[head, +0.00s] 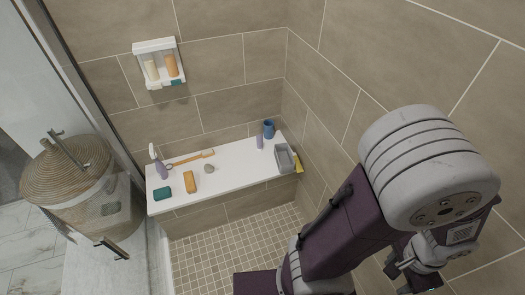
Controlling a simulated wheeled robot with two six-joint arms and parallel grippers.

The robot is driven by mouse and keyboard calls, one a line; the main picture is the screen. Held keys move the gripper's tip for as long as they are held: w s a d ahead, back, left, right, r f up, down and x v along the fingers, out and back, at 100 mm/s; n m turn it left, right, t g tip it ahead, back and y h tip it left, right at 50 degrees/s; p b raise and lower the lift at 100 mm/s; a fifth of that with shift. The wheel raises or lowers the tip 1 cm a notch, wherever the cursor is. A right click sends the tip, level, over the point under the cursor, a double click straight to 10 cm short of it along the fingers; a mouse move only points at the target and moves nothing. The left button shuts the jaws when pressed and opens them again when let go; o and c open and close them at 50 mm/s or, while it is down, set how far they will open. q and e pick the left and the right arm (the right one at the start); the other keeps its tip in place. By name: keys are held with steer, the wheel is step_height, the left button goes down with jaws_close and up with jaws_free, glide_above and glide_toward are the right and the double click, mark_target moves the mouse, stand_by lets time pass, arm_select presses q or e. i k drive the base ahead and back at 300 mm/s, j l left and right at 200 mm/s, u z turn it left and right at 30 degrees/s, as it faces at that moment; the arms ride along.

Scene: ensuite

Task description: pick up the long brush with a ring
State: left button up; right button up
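The long brush (192,158) lies flat on the white bench top (225,177). It is orange-tan, with a head at its right end and what looks like a ring at its left end, near the spray bottle. My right arm rises in the lower right, far to the right of the brush and apart from it. My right gripper (415,272) shows partly at the lower right, and its finger gap is not clear. My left gripper is out of view.
Near the brush are a purple spray bottle (160,166), a teal block (162,193), an orange block (189,182) and a grey stone (209,169). A grey tray (283,159) and blue cup (268,129) stand right. A wicker basket (65,175) is left.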

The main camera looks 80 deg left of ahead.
mark_target(209, 152)
steer(key=u, duration=4.05)
steer(key=i+u, duration=0.1)
steer(key=u, duration=0.75)
steer(key=i+l+u, duration=0.1)
steer(key=u, duration=0.75)
steer(key=i+l+u, duration=0.25)
steer(key=l, duration=0.25)
steer(key=l+u, duration=0.25)
steer(key=l, duration=0.3)
steer(key=k+l+z, duration=0.1)
steer(key=l+z, duration=0.2)
steer(key=l, duration=0.5)
steer(key=l+z, duration=0.35)
steer(key=l, duration=0.45)
